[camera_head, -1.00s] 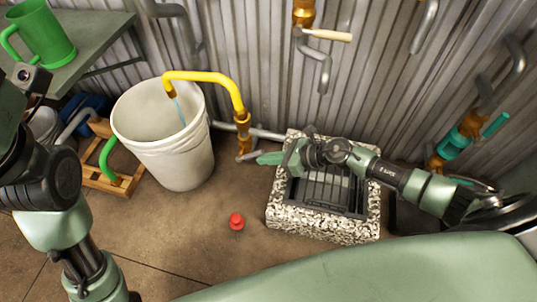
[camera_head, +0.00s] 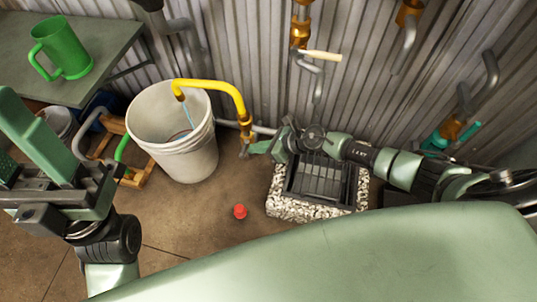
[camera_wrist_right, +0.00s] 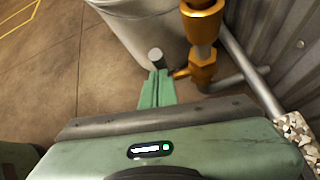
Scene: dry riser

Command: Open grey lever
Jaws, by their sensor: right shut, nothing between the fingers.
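The grey lever (camera_head: 244,151) sits on the brass valve (camera_head: 246,132) at the foot of the yellow pipe (camera_head: 222,84), right of the bucket. The right wrist view shows the lever's round grey end (camera_wrist_right: 155,54) just beyond my fingertips. My right gripper (camera_head: 254,148) is shut and empty, with its tips close to the lever; I cannot tell whether they touch it. It also shows in the right wrist view (camera_wrist_right: 157,80). A thin blue water stream (camera_head: 187,115) runs from the yellow pipe. My left gripper (camera_head: 35,135) is at the left edge; its jaw opening is unclear.
A white bucket (camera_head: 185,160) stands under the pipe. A stone-edged drain (camera_head: 300,210) lies below my right arm. A red knob-like object (camera_head: 240,211) is on the floor. A green mug (camera_head: 62,48) stands on the table (camera_head: 110,35). Pipes line the corrugated wall (camera_head: 260,60).

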